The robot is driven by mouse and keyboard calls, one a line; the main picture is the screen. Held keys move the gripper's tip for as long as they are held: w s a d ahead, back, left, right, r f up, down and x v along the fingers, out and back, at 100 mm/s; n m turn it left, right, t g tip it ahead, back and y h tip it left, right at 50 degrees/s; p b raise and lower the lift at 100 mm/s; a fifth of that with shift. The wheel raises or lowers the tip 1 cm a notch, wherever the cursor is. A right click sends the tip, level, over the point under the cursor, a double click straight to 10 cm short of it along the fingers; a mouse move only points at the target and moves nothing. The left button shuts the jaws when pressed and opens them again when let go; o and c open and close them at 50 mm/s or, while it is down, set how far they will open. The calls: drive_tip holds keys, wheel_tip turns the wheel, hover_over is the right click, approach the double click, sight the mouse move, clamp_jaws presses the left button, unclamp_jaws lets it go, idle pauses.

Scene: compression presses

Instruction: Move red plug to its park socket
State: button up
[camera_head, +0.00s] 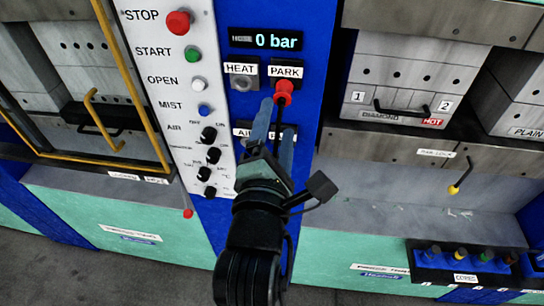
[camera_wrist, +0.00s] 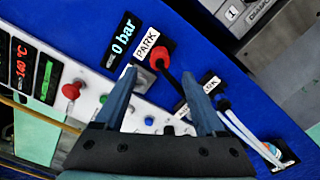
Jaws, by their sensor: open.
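The red plug (camera_head: 284,88) sits at the socket under the PARK label (camera_head: 285,71) on the blue panel. A dark cable hangs down from it. The HEAT socket (camera_head: 241,83), to its left, is grey and has no plug in it. My gripper (camera_head: 277,116) is open and empty, just below the plug and pointing up at the panel. In the wrist view the red plug (camera_wrist: 160,57) shows beyond and between my open fingertips (camera_wrist: 160,72), apart from both. The HEAT socket is mostly hidden behind the left finger there.
A 0 bar display (camera_head: 265,40) is above the sockets. A white control panel (camera_head: 180,90) with buttons and knobs is at left. A press with a drawer handle (camera_head: 403,112) is at right.

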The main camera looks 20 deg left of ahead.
drive_tip(key=shift+b+v, duration=0.85)
drive_tip(key=shift+v, duration=1.95)
drive_tip(key=s+d+r+m+t+h+b, duration=0.1)
drive_tip(key=d+r+m+t+b, duration=0.1)
drive_tip(key=r+m, duration=0.7)
drive_tip(key=s+d+r+m+t+h+b, duration=0.1)
drive_tip(key=d+r+m+t+h+b, duration=0.1)
drive_tip(key=d+r+m+t, duration=0.2)
drive_tip(key=d+r+m+t+h+b, duration=0.2)
drive_tip(key=d+r+m+t, duration=0.2)
drive_tip(key=r+m, duration=1)
drive_tip(key=shift+s+d, duration=0.4)
drive_tip(key=shift+d, duration=1.4)
